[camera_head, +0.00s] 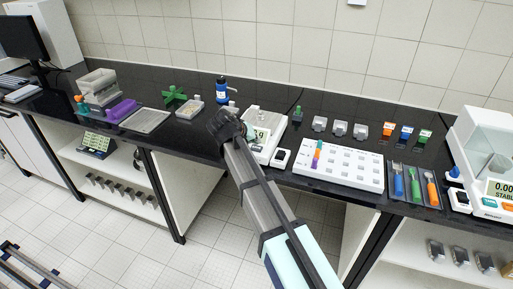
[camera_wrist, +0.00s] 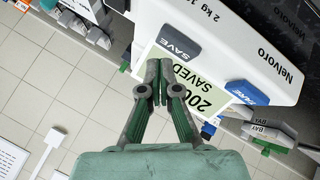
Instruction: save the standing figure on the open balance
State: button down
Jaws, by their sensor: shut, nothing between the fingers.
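The open balance (camera_head: 277,122) stands on the black bench near the middle of the head view. In the wrist view its white body (camera_wrist: 235,35) carries a grey SAVE button (camera_wrist: 180,42) and a blue button (camera_wrist: 247,92). Its greenish display (camera_wrist: 213,88) reads SAVED under a figure that begins with 200; my fingers hide the rest. My gripper (camera_wrist: 160,72) is shut and empty, with its fingertips in front of the display, close to the SAVE button. I cannot tell whether they touch it. In the head view my gripper (camera_head: 240,131) hides part of the balance front.
A white board with slots (camera_head: 345,170) and a tray with coloured tools (camera_head: 414,184) lie further right. An enclosed balance (camera_head: 490,145) stands at the right edge. A blue bottle (camera_head: 221,90) stands behind my gripper.

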aim_at(255, 148)
jog(key=shift+r+p, duration=1.25)
jog(key=shift+r, duration=1.3)
jog(key=shift+s+f, duration=0.1)
